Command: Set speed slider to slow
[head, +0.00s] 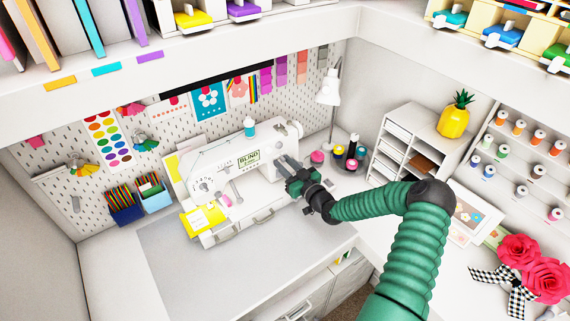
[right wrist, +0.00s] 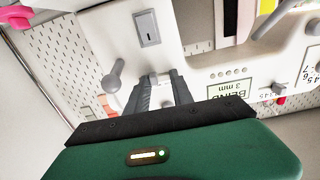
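The white sewing machine (head: 235,165) stands on the table, and its front also shows in the right wrist view (right wrist: 195,25). My right gripper (head: 283,168) is at the machine's right end. In the right wrist view its two grey fingers (right wrist: 160,84) are apart, with their tips close to the machine's face. I cannot tell whether they touch a control there; the fingers and palm hide part of this area. A grey lever (right wrist: 113,75) and a grey rocker switch (right wrist: 147,28) are near the fingers. I cannot make out a speed label. My left gripper is not in view.
A label reading "BLIND 3 mm" (right wrist: 231,88) and a small numbered knob (right wrist: 278,89) are on the machine. A white lamp (head: 329,90) and several bottles and spools (head: 351,150) stand close behind the gripper. The grey mat (head: 200,260) in front is clear.

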